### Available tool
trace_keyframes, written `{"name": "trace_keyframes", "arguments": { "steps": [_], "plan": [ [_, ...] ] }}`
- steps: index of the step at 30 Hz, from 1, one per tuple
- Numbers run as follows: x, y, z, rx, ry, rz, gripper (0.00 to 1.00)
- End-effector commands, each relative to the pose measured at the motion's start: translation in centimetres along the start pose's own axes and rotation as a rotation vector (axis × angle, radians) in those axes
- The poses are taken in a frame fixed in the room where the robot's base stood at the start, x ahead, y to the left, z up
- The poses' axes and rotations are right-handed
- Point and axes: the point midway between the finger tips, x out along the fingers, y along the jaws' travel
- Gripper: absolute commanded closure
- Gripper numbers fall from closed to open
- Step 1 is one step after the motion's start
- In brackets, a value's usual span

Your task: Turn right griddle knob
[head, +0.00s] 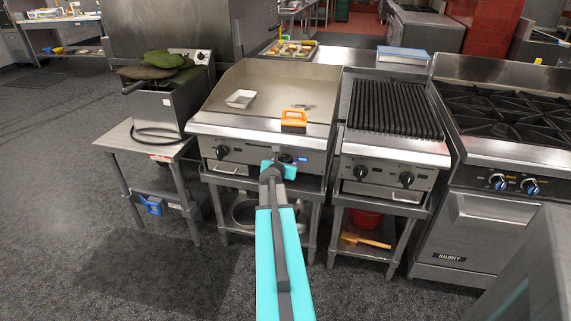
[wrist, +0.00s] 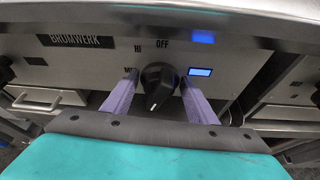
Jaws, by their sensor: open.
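The griddle (head: 262,84) stands mid-picture in the head view, with a flat steel top and a front panel. Its right knob (wrist: 158,88) is black and round in the wrist view, with a white mark at its lower left. OFF is printed above it and HI at its upper left. My gripper (head: 278,168) is in front of the right side of the panel. In the wrist view its two purple fingers (wrist: 157,82) are open, one on each side of the knob. I cannot tell whether they touch it. The left knob (head: 222,151) stands clear.
A small lit blue display (wrist: 200,72) is just right of the knob. A ribbed grill (head: 395,107) stands to the right, a fryer (head: 166,107) to the left. Open floor lies at the front left.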

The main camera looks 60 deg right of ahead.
Motion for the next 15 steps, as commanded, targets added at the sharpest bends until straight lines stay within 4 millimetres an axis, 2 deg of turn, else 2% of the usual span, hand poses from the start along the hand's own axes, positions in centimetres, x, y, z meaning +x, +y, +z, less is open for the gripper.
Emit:
{"name": "trace_keyframes", "arguments": {
  "steps": [10,11,15],
  "plan": [
    [0.22,-0.19,0.02,0.000,0.000,-0.002,0.47],
    [0.23,-0.21,0.03,0.001,0.000,-0.002,0.51],
    [0.24,-0.25,0.04,0.001,0.000,-0.003,0.74]
  ]
}}
